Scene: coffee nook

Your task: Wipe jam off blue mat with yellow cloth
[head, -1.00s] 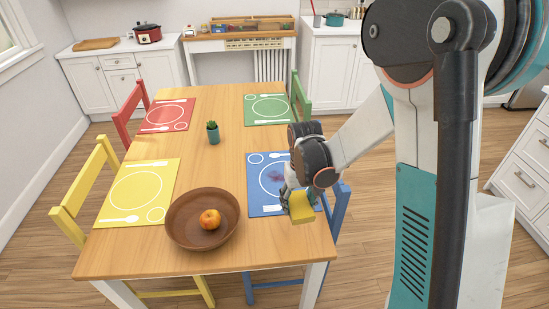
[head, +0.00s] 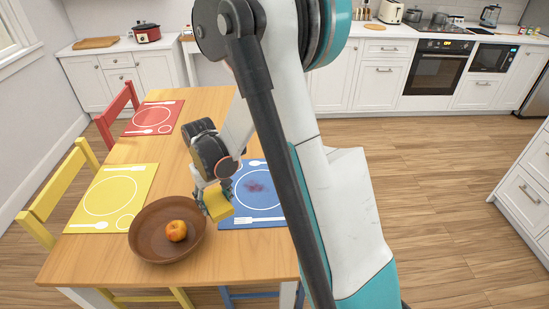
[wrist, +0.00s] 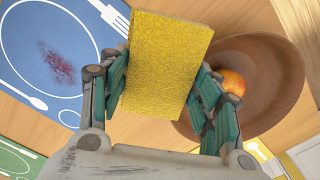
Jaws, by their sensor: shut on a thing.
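The blue mat (head: 262,205) lies on the wooden table, printed with a white plate outline and cutlery. A dark red jam smear (head: 255,187) is on it, inside the plate outline; the smear also shows in the wrist view (wrist: 58,64). My gripper (head: 214,197) is shut on the yellow cloth (head: 218,206), which looks like a thick block in the wrist view (wrist: 165,65). The gripper holds it between the bowl and the mat's left edge, seemingly above the table. My arm hides the mat's right part.
A brown bowl (head: 142,240) with an orange-red fruit (head: 176,231) stands close left of the gripper. A yellow mat (head: 88,205) and a red mat (head: 165,117) lie further left and back. A yellow chair (head: 45,190) is at the left side.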

